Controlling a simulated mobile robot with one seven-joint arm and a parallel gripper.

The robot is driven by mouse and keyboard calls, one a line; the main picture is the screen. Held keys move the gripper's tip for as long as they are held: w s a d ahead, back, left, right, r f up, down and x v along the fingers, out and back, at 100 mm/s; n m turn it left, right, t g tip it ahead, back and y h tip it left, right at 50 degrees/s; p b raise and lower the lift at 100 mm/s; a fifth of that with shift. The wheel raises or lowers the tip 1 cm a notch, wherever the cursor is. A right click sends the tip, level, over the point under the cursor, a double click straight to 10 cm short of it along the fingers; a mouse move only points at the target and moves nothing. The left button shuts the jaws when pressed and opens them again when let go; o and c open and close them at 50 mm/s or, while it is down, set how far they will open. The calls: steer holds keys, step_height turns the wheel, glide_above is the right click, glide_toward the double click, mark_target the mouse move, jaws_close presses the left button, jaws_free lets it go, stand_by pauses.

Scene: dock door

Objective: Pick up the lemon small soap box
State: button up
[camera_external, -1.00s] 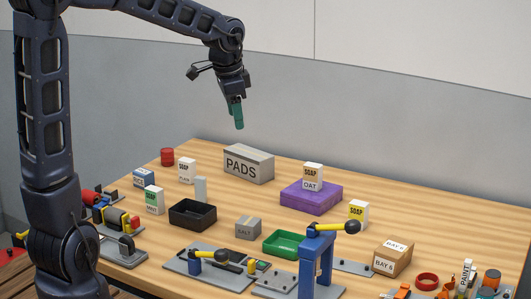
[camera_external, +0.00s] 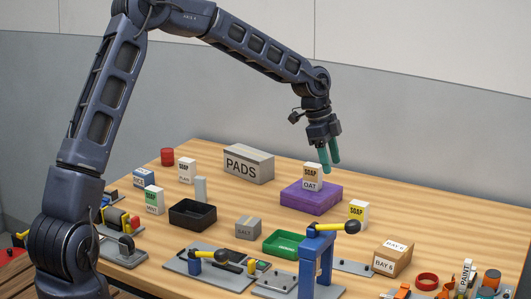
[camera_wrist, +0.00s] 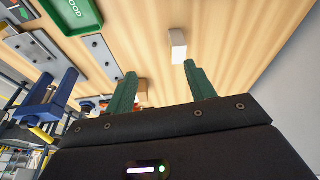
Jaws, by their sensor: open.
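A small white soap box with a yellow band (camera_external: 358,212) stands upright on the table, to the right of the green tray; its lower label is too small to read. A white box top (camera_wrist: 178,45) shows in the wrist view ahead of the fingers and appears to be this same box. My gripper (camera_external: 331,168) is open and empty, in the air above and behind the purple block, apart from the boxes. In the wrist view its two green fingers (camera_wrist: 160,84) are spread with nothing between them.
The OAT soap box (camera_external: 312,177) stands on the purple block (camera_external: 300,199), close to my gripper. A green tray (camera_external: 284,243), a blue clamp stand (camera_external: 313,262) with a yellow handle and a BAY 6 carton (camera_external: 390,258) surround the yellow-banded box. Wood behind it is clear.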

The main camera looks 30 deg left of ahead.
steer(key=m+h, duration=0.1)
steer(key=m, duration=0.1)
glide_toward(358, 202)
step_height(358, 202, down, 2)
steer(key=shift+g, duration=0.4)
steer(key=x, duration=1.1)
steer(key=shift+w+d+r, duration=0.15)
steer(key=shift+w+d, duration=0.1)
steer(key=shift+d, duration=0.15)
steer(key=shift+c, duration=0.4)
steer(key=c, duration=1)
